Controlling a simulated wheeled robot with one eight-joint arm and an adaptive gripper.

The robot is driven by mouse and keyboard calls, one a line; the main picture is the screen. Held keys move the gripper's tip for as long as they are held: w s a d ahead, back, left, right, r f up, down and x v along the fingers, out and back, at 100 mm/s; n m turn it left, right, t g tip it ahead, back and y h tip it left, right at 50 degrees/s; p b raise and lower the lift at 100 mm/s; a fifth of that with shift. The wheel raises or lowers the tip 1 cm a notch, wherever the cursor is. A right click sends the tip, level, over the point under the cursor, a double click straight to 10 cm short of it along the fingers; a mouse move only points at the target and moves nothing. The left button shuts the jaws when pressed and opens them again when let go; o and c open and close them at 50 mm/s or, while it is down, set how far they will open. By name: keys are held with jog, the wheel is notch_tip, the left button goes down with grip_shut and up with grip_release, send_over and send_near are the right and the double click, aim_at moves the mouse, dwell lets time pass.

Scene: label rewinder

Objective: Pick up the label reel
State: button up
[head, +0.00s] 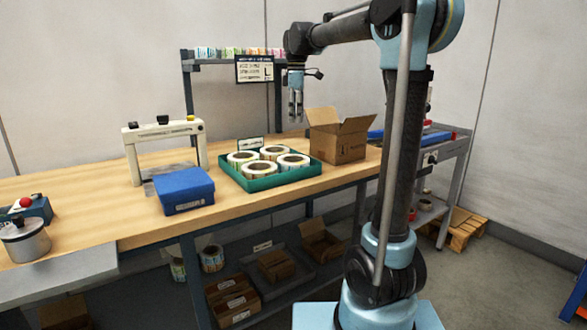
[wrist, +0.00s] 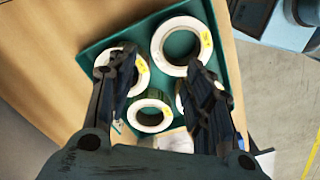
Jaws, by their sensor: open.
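Several white label reels lie flat in a green tray (head: 235,179) on the wooden bench. In the head view they include a front-left reel (head: 259,168), a right reel (head: 293,161) and a back reel (head: 273,152). My gripper (head: 295,118) hangs above and behind the tray, pointing down, open and empty. In the wrist view its fingers (wrist: 160,92) frame the tray from above. One reel (wrist: 150,114) shows between the fingers, and a larger-looking reel (wrist: 182,46) lies beyond them. Two other reels are partly hidden behind the fingers.
An open cardboard box (head: 338,145) stands right of the tray. A blue box (head: 184,190) and a white frame device (head: 165,142) stand to its left. A shelf with small coloured rolls and a sign (head: 255,69) rises behind.

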send_near(294, 155)
jog(key=f, duration=0.5)
jog(key=shift+w+d+f, duration=0.1)
jog(key=shift+w+f, duration=0.2)
jog(key=shift+f, duration=0.05)
jog(key=shift+s+f, duration=0.15)
jog(key=shift+f, duration=1.25)
jog(key=shift+s+f, duration=0.1)
jog(key=shift+f, duration=1.25)
grip_shut()
